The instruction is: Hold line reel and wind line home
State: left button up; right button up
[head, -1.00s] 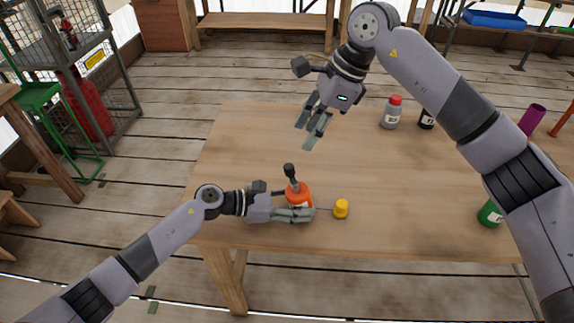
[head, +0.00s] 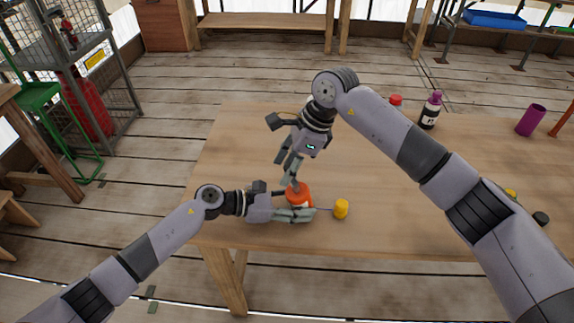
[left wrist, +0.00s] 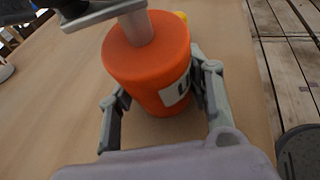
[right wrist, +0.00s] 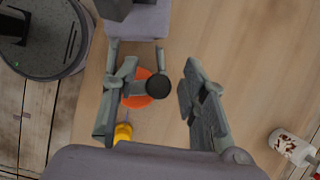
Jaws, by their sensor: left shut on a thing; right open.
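The orange line reel (head: 299,192) stands upright near the table's front edge. My left gripper (head: 302,214) is shut around its body from the left; the left wrist view shows the reel (left wrist: 150,65) between the fingers. A crank with a black knob (right wrist: 158,88) sits on top of the reel. My right gripper (head: 290,172) is open just above the crank. In the right wrist view its fingers (right wrist: 155,98) stand on either side of the knob, with a gap at the right. A yellow weight (head: 341,209) stands right of the reel, with a thin line between them.
On the wooden table (head: 400,215), a purple-capped bottle (head: 431,110) and a red-capped bottle (head: 396,100) stand at the back, with a purple cup (head: 531,120) at the right. Bare tabletop lies right of the yellow weight.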

jog(key=shift+c, duration=0.4)
grip_shut()
jog(key=shift+d, duration=0.1)
jog(key=m+t, duration=0.2)
jog(key=m, duration=0.1)
jog(key=shift+w+d+r+m, duration=0.1)
jog(key=shift+d+m, duration=0.2)
jog(key=shift+d, duration=0.05)
jog(key=shift+d+m+t+h, duration=0.2)
jog(key=shift+m+t, duration=0.35)
jog(key=shift+m, duration=0.3)
jog(key=shift+d+m+t+h, duration=0.1)
jog(key=shift+m+t+h, duration=0.1)
jog(key=shift+m+t, duration=0.5)
jog(key=shift+r+m, duration=0.1)
jog(key=shift+m, duration=0.15)
jog(key=shift+o, duration=0.4)
grip_release()
